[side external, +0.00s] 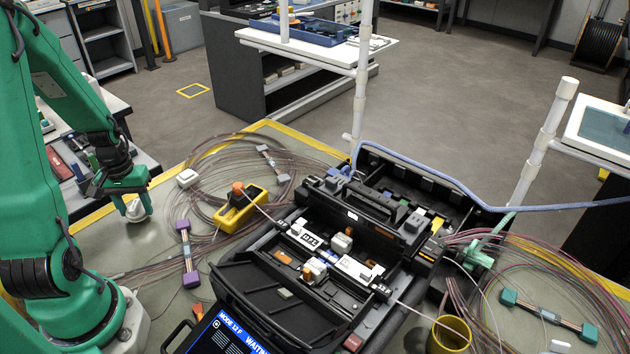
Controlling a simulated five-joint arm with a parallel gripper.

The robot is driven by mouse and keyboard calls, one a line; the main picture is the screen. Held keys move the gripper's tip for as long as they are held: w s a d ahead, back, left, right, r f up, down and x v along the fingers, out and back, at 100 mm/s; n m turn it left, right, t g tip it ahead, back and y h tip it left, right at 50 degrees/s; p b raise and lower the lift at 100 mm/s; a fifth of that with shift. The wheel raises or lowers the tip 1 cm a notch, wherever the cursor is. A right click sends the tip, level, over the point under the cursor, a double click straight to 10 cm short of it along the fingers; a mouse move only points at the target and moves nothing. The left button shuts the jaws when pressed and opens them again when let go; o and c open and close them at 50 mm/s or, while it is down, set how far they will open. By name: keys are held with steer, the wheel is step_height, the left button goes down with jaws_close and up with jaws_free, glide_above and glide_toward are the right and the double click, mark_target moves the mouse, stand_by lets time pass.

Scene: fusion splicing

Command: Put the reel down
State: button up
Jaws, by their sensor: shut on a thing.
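My gripper (122,186) is at the left, pointing down over the left edge of the work table (101,247). It is shut on a small white rounded thing, which I take to be the reel (138,210). The upper part of the reel is hidden by the jaws. The reel is at or just above the table top; I cannot tell whether it touches.
The black fusion splicer (325,230) with its lit screen (228,335) fills the middle. A yellow tool (240,210), a white block (187,178) and a purple-ended holder (187,254) lie near coiled fibres. A yellow cup (449,334) stands at front right.

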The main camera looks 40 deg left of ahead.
mark_target(134, 205)
steer(key=shift+f, duration=0.5)
steer(key=shift+f, duration=0.15)
steer(key=o, duration=1)
steer(key=shift+r, duration=6.15)
steer(key=shift+d, duration=0.1)
